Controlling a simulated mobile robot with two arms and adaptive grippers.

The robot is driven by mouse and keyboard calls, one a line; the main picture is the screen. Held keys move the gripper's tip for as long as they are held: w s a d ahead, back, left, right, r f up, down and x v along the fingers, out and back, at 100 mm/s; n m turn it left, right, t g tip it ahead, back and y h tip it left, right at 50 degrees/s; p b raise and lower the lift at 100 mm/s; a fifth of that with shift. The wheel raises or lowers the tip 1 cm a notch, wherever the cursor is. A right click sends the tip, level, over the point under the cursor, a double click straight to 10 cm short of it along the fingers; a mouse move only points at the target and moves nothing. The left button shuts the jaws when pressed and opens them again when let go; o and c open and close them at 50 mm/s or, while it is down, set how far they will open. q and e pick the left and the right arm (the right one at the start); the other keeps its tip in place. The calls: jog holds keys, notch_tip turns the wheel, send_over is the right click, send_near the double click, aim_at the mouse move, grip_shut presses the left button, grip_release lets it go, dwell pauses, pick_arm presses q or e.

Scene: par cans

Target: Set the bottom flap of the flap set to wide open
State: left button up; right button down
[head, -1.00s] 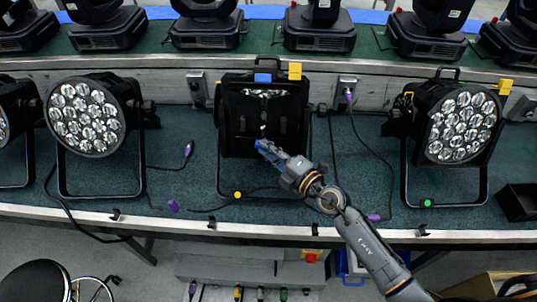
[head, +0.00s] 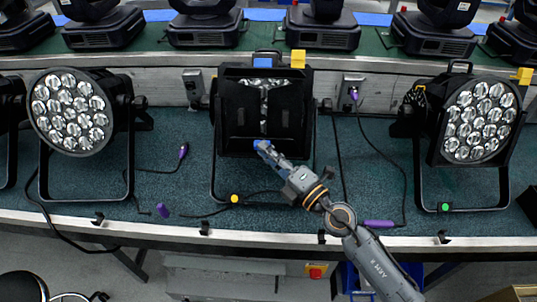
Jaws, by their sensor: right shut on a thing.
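The flap set is on the middle par can (head: 263,80), a black boxy light with dark flaps around its mouth, standing on the teal bench. Its bottom flap (head: 240,146) is a dark panel along the lower edge of the mouth. My right gripper (head: 262,146) comes up from the lower right, and its blue fingertips are shut at that lower edge, on the bottom flap. The fingers hide part of the flap's edge, and the flap's exact angle is hard to tell. My left gripper is out of the picture.
Par cans with many lenses stand at left (head: 75,112) and right (head: 478,120). Moving-head lights (head: 322,28) line the rear shelf. Purple-plugged cables (head: 380,223) lie on the bench (head: 180,175). A black box (head: 527,205) sits at the right edge.

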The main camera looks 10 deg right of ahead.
jog(key=c, duration=1.3)
grip_release()
jog(key=v, duration=1.2)
